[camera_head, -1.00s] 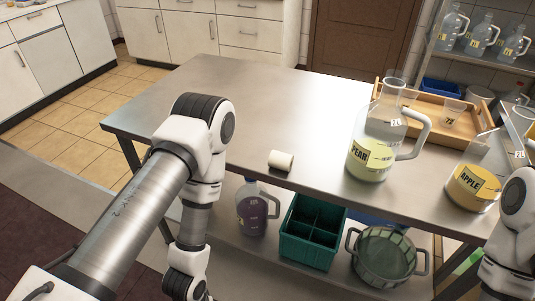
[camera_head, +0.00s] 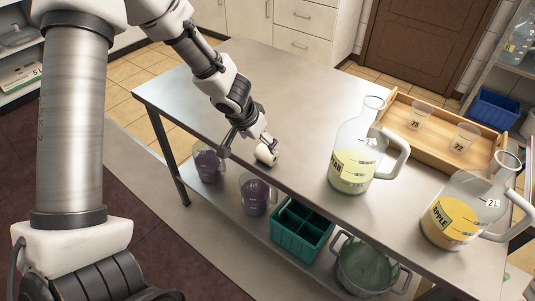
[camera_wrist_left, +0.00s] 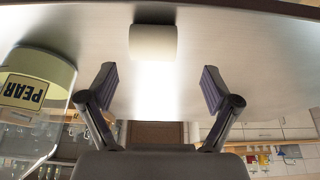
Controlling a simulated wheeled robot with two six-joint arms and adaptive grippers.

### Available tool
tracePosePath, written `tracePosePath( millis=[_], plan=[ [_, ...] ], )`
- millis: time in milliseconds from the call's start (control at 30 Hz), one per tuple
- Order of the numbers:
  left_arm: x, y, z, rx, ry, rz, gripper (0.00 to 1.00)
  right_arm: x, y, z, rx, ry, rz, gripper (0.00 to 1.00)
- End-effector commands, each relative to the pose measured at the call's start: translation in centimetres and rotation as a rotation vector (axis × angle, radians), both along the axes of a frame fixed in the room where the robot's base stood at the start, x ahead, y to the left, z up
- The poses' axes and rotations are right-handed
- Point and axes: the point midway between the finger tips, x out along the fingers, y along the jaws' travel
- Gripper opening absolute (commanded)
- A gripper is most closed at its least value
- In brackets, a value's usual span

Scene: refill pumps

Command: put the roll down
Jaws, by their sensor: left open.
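The roll (camera_head: 266,155) is a short cream-white cylinder. It lies on its side on the steel table (camera_head: 262,80), close to the front edge. My left gripper (camera_head: 247,144) is right beside it, low over the table, with its fingers apart. In the left wrist view the roll (camera_wrist_left: 154,43) sits just beyond the open fingertips (camera_wrist_left: 157,80), roughly centred between them, with nothing held. My right gripper is not in view.
A pear jug (camera_head: 352,170) stands right of the roll and an apple jug (camera_head: 450,221) farther right. A wooden tray (camera_head: 408,133) with cups is behind them. Purple jugs, a green crate (camera_head: 290,244) and a pot (camera_head: 362,270) are on the lower shelf. The table's left part is clear.

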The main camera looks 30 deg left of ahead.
Motion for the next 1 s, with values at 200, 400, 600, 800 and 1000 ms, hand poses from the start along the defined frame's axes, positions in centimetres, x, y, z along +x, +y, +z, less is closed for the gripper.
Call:
tracePosePath(
  millis=[200, 400, 600, 800, 1000],
  plan=[
    [1.3, -0.6, -4.0, 0.002, 0.003, -0.005, 0.89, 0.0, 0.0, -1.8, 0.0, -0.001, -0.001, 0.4],
    [2.0, -0.6, -5.1, 0.0, 0.001, -0.002, 0.89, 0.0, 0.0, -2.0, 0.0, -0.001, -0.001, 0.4],
    [1.9, -0.6, -5.0, 0.0, 0.002, -0.001, 0.64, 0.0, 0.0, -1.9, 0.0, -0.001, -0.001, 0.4],
    [1.9, -0.6, -5.0, 0.0, 0.002, -0.002, 0.23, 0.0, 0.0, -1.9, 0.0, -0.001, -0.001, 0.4],
    [1.9, -0.6, -5.0, 0.0, 0.002, -0.001, 0.17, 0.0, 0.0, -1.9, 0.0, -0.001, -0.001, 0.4]
  ],
)
